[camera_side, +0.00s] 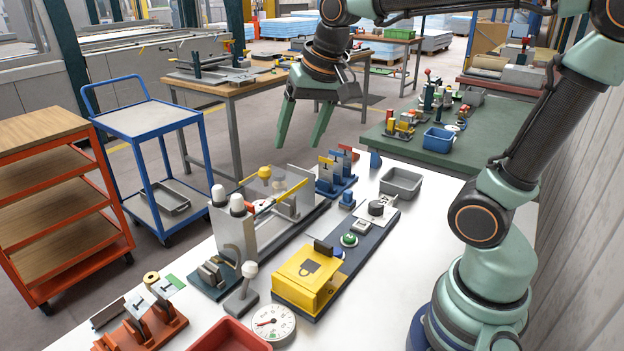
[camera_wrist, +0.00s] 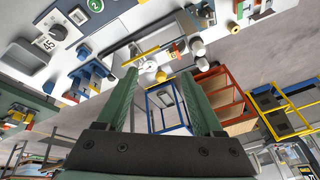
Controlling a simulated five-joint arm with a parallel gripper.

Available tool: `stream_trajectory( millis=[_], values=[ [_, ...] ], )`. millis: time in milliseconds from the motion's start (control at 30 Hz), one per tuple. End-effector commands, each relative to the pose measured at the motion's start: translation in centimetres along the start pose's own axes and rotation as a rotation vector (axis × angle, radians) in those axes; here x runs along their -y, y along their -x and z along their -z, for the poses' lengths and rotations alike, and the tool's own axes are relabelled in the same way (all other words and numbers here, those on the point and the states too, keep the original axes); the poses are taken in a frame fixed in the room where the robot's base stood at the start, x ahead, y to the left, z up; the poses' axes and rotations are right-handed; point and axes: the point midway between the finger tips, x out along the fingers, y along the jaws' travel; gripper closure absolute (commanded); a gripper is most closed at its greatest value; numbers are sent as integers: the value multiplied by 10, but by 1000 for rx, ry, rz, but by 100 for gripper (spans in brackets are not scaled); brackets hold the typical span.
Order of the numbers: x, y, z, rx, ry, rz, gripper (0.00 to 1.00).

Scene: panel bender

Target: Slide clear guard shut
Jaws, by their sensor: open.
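The small bender (camera_side: 268,215) stands on the white table, with grey uprights and a dark base. Its clear guard (camera_side: 277,188) is a see-through panel with a yellow strip and a yellow knob (camera_side: 265,172). The clear panel's outline is faint, so I cannot tell exactly how far it stands open. My gripper (camera_side: 299,144) is open and empty, fingers pointing down, above and apart from the guard. In the wrist view, my gripper (camera_wrist: 158,74) shows its two fingers spread, with the yellow knob (camera_wrist: 161,76) appearing between their tips.
A yellow lock box (camera_side: 308,278), white-knobbed levers (camera_side: 238,205), a dial gauge (camera_side: 273,322) and a red tray (camera_side: 230,336) stand nearer the front. Coloured upright blocks (camera_side: 335,170) and a grey bin (camera_side: 401,182) stand behind. The air around my gripper is clear.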

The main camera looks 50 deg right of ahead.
Motion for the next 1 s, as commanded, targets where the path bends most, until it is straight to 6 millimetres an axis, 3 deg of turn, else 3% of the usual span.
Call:
stream_trajectory(
  millis=[200,400,567,767,1000],
  values=[
    [11,-14,56,70,-423,-75,31],
    [15,-32,90,99,-711,-136,31],
    [15,-40,100,105,-813,-158,31],
    [15,-55,98,107,-827,-162,31],
    [12,-99,89,109,-824,-163,31]
  ],
)
